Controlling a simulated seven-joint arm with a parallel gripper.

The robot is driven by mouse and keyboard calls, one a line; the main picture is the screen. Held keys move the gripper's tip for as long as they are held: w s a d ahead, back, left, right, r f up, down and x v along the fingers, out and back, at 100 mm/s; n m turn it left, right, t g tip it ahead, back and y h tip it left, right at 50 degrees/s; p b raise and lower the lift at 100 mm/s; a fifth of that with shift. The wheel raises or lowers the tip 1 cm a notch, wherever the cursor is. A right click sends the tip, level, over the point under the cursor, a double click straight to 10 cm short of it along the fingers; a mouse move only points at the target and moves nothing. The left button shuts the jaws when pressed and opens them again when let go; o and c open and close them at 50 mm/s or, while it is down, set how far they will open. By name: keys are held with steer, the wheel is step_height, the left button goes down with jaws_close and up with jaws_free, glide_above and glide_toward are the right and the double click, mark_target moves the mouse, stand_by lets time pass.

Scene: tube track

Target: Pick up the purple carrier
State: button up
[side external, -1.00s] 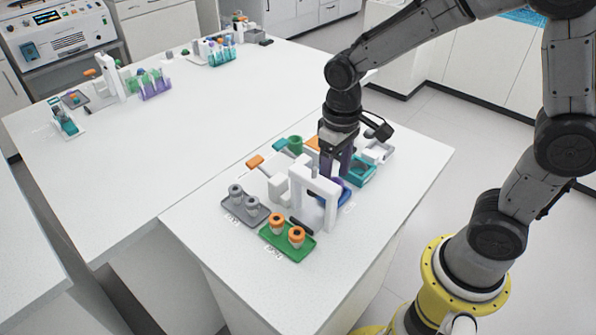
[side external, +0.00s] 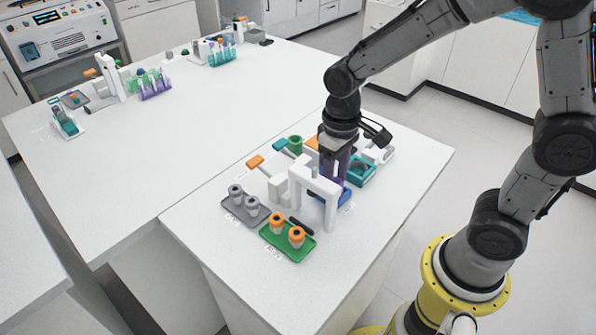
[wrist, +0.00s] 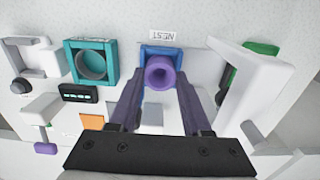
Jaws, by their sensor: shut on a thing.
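The purple carrier (wrist: 160,72) is a round piece with a hollow centre, seen from above in the wrist view. It is over the blue nest (wrist: 147,50), by a label reading NEST. My gripper (wrist: 161,84) is shut on it, with one dark finger on each side. In the side view my gripper (side external: 333,180) points straight down behind the white arch. There the fingers and arch hide most of the carrier, and a blue edge of the nest (side external: 346,194) shows. I cannot tell whether the carrier touches the nest.
The white arch (side external: 327,188) stands close beside my gripper. A teal holder (side external: 362,172) is on its other side. A grey tray (side external: 233,214) and a green tray (side external: 285,250) hold capped pieces in front. The bench's right front is clear.

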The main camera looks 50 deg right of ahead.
steer(key=shift+r, duration=2.8)
